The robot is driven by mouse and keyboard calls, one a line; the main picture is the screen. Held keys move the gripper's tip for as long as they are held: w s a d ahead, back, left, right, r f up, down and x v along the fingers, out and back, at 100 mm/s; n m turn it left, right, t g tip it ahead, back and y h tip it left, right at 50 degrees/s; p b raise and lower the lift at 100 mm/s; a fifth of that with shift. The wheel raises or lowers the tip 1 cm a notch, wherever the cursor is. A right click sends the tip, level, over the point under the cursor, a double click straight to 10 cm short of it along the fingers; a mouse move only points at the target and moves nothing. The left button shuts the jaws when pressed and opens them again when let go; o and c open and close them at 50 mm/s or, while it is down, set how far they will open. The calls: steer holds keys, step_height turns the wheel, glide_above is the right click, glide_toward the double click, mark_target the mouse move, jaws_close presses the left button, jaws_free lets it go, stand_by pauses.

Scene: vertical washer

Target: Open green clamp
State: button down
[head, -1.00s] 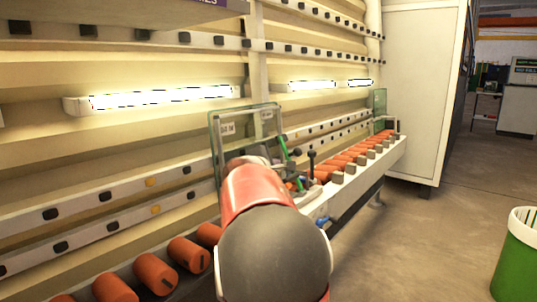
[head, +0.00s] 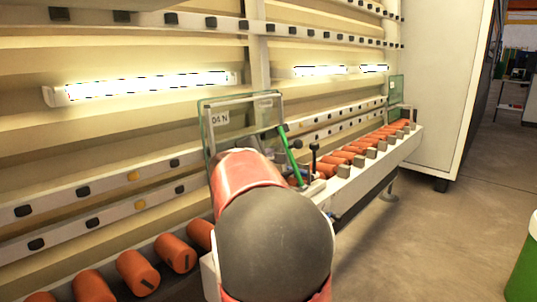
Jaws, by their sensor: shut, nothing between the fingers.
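An upright black-knobbed lever (head: 314,152) stands just right of the clamp. Orange rollers (head: 138,272) line the washer's conveyor on both sides. A white cabinet (head: 447,90) stands at the far end, and a green bin (head: 525,262) is at lower right. The floor between is clear.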

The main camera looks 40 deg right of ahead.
steer(key=x, duration=0.7)
steer(key=shift+d, duration=0.1)
steer(key=shift+d, duration=0.1)
